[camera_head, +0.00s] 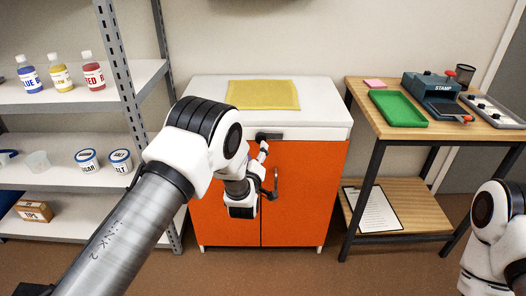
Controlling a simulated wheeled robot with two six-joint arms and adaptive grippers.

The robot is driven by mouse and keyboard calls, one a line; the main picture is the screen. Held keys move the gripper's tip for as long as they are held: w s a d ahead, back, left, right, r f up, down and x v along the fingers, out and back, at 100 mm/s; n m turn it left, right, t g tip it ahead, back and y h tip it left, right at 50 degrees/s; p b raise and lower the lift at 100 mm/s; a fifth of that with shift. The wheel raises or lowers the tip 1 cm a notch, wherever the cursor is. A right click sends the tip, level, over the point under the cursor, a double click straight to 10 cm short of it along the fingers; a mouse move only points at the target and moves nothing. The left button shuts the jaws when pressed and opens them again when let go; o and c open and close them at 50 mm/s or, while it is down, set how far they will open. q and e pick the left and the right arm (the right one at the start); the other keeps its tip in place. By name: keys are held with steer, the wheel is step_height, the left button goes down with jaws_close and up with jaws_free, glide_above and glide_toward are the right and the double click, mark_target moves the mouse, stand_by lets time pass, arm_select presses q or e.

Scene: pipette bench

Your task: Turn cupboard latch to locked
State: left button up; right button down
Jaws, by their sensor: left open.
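The orange cupboard (310,190) with a white top stands in the middle, its two doors shut. A dark latch (268,136) sits at the top edge of the doors, near the seam, and its bar looks about horizontal. A handle (276,182) stands upright on the right door. My left gripper (268,171) is open in front of the doors, just below the latch. I cannot tell if it touches anything. My left arm hides much of the left door. My right arm shows at the lower right, but its gripper is out of view.
A yellow mat (263,95) lies on the cupboard top. Metal shelves (80,72) with bottles and tubs stand at left. At right, a wooden table (440,127) holds a green tray (398,108) and a stamp machine (433,91). Floor between cupboard and table is clear.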

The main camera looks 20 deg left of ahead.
mark_target(260, 140)
arm_select(q)
steer(key=w, duration=0.6)
steer(key=shift+w+a+r+b, duration=0.25)
steer(key=shift+w+b, duration=0.05)
steer(key=shift+c, duration=0.3)
jaws_close()
